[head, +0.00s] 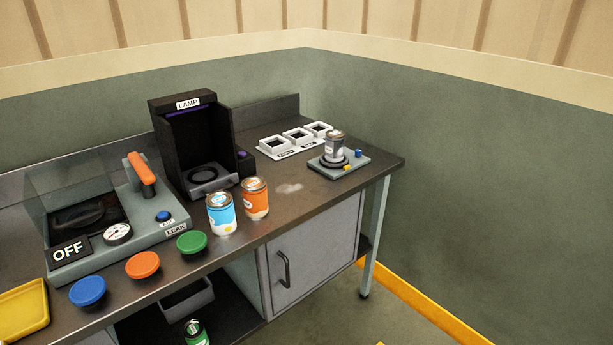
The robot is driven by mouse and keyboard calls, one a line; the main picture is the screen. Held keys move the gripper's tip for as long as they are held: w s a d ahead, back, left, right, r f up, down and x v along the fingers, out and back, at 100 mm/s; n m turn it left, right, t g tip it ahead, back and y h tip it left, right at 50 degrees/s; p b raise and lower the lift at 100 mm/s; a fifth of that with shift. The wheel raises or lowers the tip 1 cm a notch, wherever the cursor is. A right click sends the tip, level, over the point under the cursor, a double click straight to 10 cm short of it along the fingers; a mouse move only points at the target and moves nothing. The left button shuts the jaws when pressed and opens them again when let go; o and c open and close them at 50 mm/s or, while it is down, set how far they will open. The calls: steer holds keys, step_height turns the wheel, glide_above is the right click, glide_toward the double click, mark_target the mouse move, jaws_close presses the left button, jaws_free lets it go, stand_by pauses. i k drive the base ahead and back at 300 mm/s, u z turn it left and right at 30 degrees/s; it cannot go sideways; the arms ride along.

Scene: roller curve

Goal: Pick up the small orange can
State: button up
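The small orange can (254,199) stands upright on the metal workbench, with a silver lid and a white patch near its base. A slightly larger blue and white can (221,214) stands just to its left and a little nearer, with little or no gap between them. My gripper is not in view, so I cannot see how it stands relative to the can.
The workbench (310,205) also bears a black lamp box (185,150) behind the cans, a leak tester (160,215) at left and a small platform with a grey can (334,146) at right. Bare benchtop lies right of the orange can.

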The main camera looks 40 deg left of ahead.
mark_target(255, 201)
steer(key=u, duration=0.45)
steer(key=i, duration=1.45)
steer(key=u, duration=1.7)
steer(key=i, duration=0.8)
steer(key=u, duration=1.2)
steer(key=i, duration=0.25)
